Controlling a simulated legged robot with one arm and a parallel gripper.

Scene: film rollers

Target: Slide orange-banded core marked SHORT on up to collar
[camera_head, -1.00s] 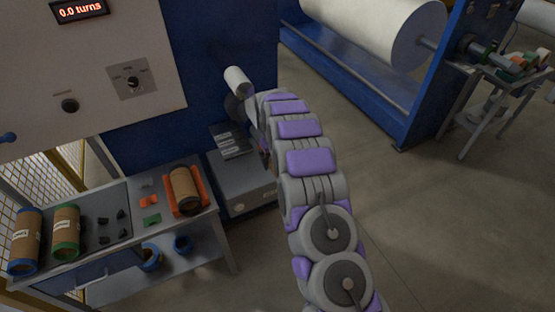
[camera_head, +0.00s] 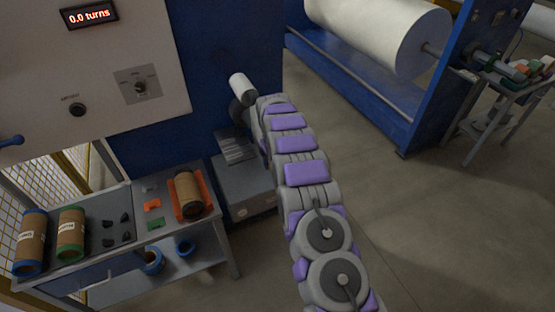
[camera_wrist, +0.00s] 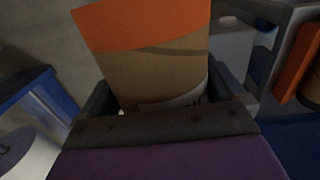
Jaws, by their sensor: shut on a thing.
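The orange-banded core (camera_wrist: 150,65) is a brown tube held in my gripper (camera_wrist: 163,100) in the wrist view. One finger shows on each side of it. Its orange band is at the top of the picture. A white label shows low on the core, but I cannot read it. In the head view my own arm hides the gripper and the held core. A pale cylinder (camera_head: 242,87) sticks out of the blue machine panel just beyond the end of my arm. I cannot make out a collar.
A bench at left holds a blue-banded core (camera_head: 31,240), a green-banded core (camera_head: 71,234) and another brown core (camera_head: 187,193) in an orange cradle (camera_head: 205,194). A grey stepped box (camera_head: 243,187) stands below the panel. A large white roll (camera_head: 390,35) is at upper right.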

